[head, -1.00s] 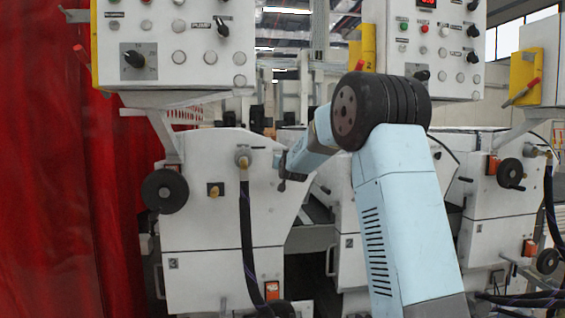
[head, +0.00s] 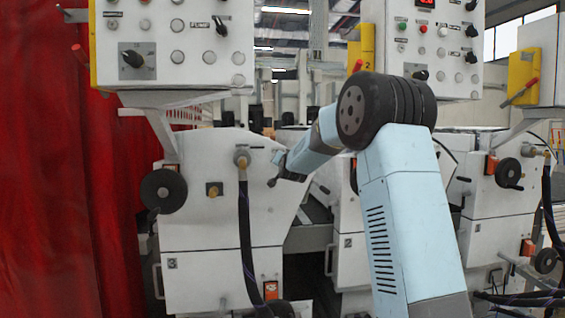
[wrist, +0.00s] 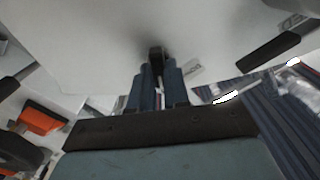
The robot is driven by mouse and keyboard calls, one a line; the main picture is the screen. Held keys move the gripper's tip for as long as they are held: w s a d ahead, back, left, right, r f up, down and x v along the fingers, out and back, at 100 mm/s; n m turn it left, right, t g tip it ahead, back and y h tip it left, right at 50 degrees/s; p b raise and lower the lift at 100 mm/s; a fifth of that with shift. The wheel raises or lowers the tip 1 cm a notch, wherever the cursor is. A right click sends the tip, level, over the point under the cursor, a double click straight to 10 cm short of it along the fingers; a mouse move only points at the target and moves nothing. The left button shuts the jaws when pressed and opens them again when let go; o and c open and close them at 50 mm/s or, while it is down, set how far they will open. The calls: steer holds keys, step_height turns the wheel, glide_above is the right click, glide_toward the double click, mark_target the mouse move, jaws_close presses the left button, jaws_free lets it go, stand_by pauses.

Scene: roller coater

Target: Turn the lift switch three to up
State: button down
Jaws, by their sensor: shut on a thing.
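The white machine unit marked 3 (head: 240,222) stands at left of centre in the head view. My arm reaches across to the right part of its upper front face. My gripper (head: 274,180) is small and partly hidden there. In the wrist view, my gripper (wrist: 158,78) is shut on a small dark knob, apparently the lift switch (wrist: 156,53), against the white face. A small label with blurred lettering (wrist: 193,70) lies just right of the fingers. I cannot read the switch's position.
A control box with several knobs (head: 160,85) hangs above unit 3. A black handwheel (head: 163,191) and a black hose (head: 246,245) are on its front. A red curtain (head: 50,180) is at left. Unit 2 (head: 350,225) stands behind my arm.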

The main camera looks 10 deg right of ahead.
steer(key=shift+f, duration=0.2)
steer(key=c, duration=1.1)
jaws_free()
steer(key=shift+r, duration=0.1)
steer(key=s, duration=1.3)
steer(key=shift+s+a, duration=0.35)
steer(key=shift+a, duration=0.1)
steer(key=s+f+n+g, duration=0.2)
steer(key=s+f+g, duration=0.2)
steer(key=s, duration=1.1)
steer(key=s+a+f+n+g, duration=0.1)
steer(key=s+f+g, duration=0.3)
steer(key=s, duration=1.2)
steer(key=s+f+n+g+y, duration=0.1)
steer(key=s+f+n+g, duration=0.3)
steer(key=s, duration=1.1)
steer(key=shift+s+a+f, duration=0.2)
steer(key=shift+f, duration=0.25)
